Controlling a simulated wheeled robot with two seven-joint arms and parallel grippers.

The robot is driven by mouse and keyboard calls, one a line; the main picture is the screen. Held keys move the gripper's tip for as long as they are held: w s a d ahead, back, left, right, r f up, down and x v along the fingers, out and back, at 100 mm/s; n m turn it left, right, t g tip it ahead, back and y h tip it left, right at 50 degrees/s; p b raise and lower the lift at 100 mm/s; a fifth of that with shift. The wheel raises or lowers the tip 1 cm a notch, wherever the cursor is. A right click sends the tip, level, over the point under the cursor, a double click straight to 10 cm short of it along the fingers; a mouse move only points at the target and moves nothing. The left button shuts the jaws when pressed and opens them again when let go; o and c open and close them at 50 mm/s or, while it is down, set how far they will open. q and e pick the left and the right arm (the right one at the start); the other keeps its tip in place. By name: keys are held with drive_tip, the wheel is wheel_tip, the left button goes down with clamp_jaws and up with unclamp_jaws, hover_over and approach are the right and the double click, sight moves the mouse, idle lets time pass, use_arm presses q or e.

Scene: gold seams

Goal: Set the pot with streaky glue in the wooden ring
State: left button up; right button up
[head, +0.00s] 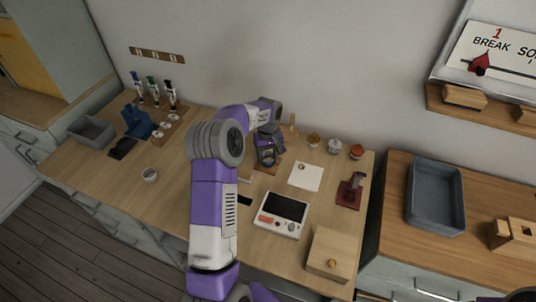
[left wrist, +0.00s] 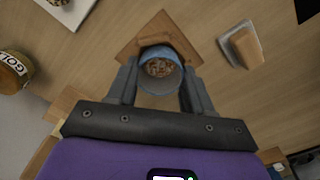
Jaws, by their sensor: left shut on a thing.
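My left gripper (head: 268,156) is at the back middle of the worktable, its fingers pointing down. In the left wrist view the gripper (left wrist: 160,88) is shut on a small blue-grey pot (left wrist: 158,54), one finger on each side. The pot's open top shows brown, pale-flecked contents. Beyond the pot is a brown wooden ring (left wrist: 168,38) on a square wooden base (left wrist: 150,27). The pot overlaps the ring in this view; I cannot tell whether it is seated inside or just above it. My right gripper does not show.
White paper (head: 306,176), a screen device (head: 282,214), a red stand (head: 350,192) and a wooden box (head: 331,254) stand to the right. A grey cup (head: 150,174) stands left, with bare table around it.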

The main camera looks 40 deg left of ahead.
use_arm(q)
drive_tip(key=shift+f, duration=0.25)
idle(0.3)
drive_tip(key=o, duration=1.1)
drive_tip(key=shift+c, duration=0.2)
drive_tip(key=shift+r, duration=0.2)
drive_tip(key=shift+r+p, duration=1.95)
drive_tip(key=shift+r, duration=0.45)
wheel_tip(320, 180, up, 8)
drive_tip(key=p, duration=0.1)
drive_tip(key=shift+f, duration=0.25)
